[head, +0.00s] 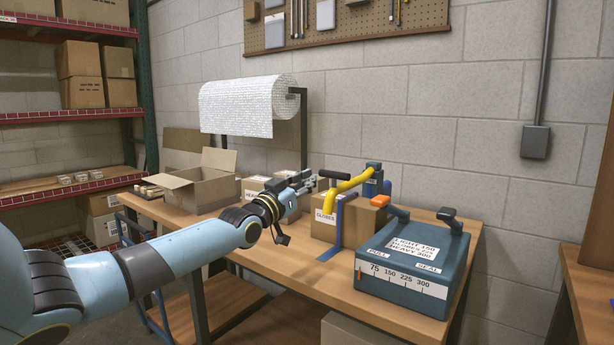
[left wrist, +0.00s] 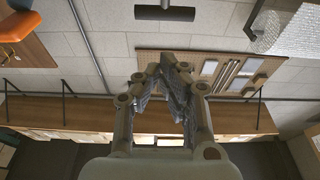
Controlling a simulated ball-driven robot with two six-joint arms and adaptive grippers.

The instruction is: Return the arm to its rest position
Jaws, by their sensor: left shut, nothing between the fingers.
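My left arm (head: 180,257) is light blue with black joints. It reaches in from the lower left over the wooden packing table (head: 385,318). My left gripper (head: 308,178) is at its end, in front of the boxes and left of the yellow-handled tool in the head view. In the left wrist view the fingers of my left gripper (left wrist: 172,62) come together at the tips, shut with nothing between them. My right gripper is not in view.
A blue sealer (head: 418,262) stands at the table's right. A yellow-handled tool (head: 348,184) stands by the box marked GLOVES (head: 325,229). An open carton (head: 202,187) stands behind the arm. Red shelving (head: 70,115) stands left.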

